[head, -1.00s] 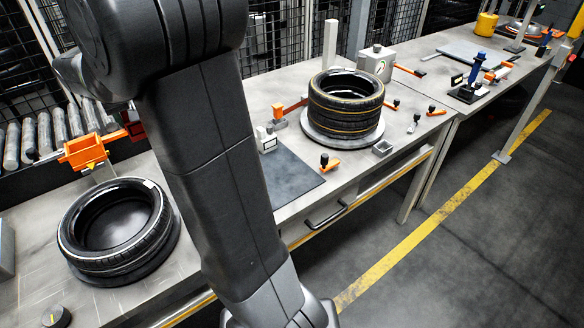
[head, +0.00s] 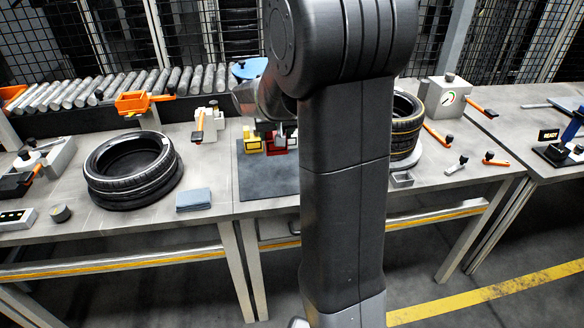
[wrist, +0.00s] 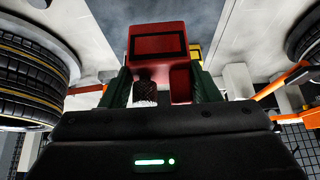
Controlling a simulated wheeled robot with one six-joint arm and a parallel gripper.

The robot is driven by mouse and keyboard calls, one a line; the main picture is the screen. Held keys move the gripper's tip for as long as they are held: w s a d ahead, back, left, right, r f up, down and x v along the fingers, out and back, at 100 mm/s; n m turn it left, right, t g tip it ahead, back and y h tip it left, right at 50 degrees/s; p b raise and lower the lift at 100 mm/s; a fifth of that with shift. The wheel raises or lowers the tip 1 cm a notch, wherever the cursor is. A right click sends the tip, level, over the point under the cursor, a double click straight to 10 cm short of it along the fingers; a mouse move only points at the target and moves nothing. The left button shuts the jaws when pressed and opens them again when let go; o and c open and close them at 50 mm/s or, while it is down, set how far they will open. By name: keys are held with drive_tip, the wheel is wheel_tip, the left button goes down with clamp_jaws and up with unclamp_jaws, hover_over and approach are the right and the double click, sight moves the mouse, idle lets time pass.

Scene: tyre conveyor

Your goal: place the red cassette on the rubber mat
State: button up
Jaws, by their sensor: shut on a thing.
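My gripper (wrist: 160,88) is shut on the red cassette (wrist: 158,42), which sits between its green fingers in the wrist view. In the head view the red cassette (head: 275,147) shows small over the back part of the dark rubber mat (head: 262,187). I cannot tell whether it touches the mat. A yellow cassette (head: 252,143) stands close to its left on the mat; a bit of yellow (wrist: 195,50) also shows behind the red one in the wrist view. My arm hides the mat's right side and part of the gripper.
A tyre (head: 130,165) lies left of the mat, with a grey-blue cloth (head: 194,200) between. A tyre stack (head: 405,125) stands right, partly behind my arm. A white block with an orange lever (head: 207,125) is at the mat's back left. The mat's front is clear.

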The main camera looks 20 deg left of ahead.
wheel_tip(320, 180, down, 10)
drive_tip(key=shift+r+b, duration=0.1)
drive_tip(key=shift+b, duration=0.3)
drive_tip(key=shift+f, duration=0.25)
drive_tip(key=o, duration=1.1)
drive_tip(key=shift+r, duration=0.1)
drive_tip(key=shift+c, duration=0.2)
drive_tip(key=shift+s+r, duration=0.1)
drive_tip(key=shift+r, duration=0.35)
drive_tip(key=v, duration=1.1)
drive_tip(key=shift+s+p, duration=0.2)
drive_tip(key=shift+p, duration=0.15)
drive_tip(key=shift+d+r, duration=0.1)
